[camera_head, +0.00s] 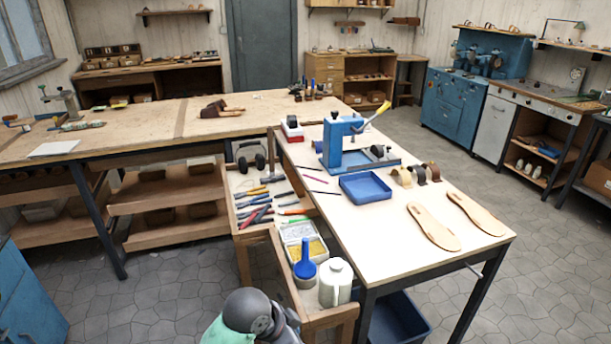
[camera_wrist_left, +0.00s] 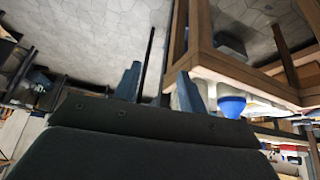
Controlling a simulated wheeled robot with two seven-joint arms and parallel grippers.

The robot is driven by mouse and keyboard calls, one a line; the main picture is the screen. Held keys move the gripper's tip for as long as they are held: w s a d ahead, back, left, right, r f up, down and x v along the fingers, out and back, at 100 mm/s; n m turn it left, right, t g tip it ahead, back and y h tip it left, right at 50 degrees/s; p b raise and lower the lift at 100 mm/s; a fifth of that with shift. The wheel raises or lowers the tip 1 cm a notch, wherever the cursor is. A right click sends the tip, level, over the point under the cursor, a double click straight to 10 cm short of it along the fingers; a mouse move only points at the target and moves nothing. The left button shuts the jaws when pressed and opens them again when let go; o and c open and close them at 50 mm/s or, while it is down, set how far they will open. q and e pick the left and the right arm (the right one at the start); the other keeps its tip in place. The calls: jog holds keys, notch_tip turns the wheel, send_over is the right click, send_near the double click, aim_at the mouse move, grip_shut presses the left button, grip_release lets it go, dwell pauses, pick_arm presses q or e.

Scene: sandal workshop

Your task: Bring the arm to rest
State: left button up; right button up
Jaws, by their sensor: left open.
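My left gripper (camera_wrist_left: 160,74) shows in the left wrist view with its two dark fingers apart and nothing between them. It is beside the wooden side tray, with the floor showing beyond the fingertips. In the head view a grey and mint-green part of my arm (camera_head: 250,312) is at the bottom edge, in front of the worktable; its fingers are out of frame there. My right gripper is not in view.
The worktable (camera_head: 385,240) holds a blue press (camera_head: 340,140), an empty blue tray (camera_head: 365,187) and two soles (camera_head: 433,228). Close to my arm, the wooden side tray (camera_head: 325,318) holds a blue-capped bottle (camera_head: 305,268) and white jug (camera_head: 335,284).

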pick_arm(q)
jog(key=s+a+f+n+y, duration=0.3)
jog(key=s+a+f+n, duration=0.25)
jog(key=s+a, duration=0.4)
jog(key=s+a+f+n+y, duration=0.2)
jog(key=s+a+f+n, duration=0.3)
jog(key=s+a+f, duration=0.4)
jog(key=s+d+f, duration=0.1)
jog(key=s+f, duration=0.1)
jog(key=f, duration=1.5)
jog(key=s+d+f+g, duration=0.1)
jog(key=s+f, duration=0.1)
jog(key=f, duration=1.6)
jog(key=shift+d+g, duration=0.3)
jog(key=shift+d, duration=0.05)
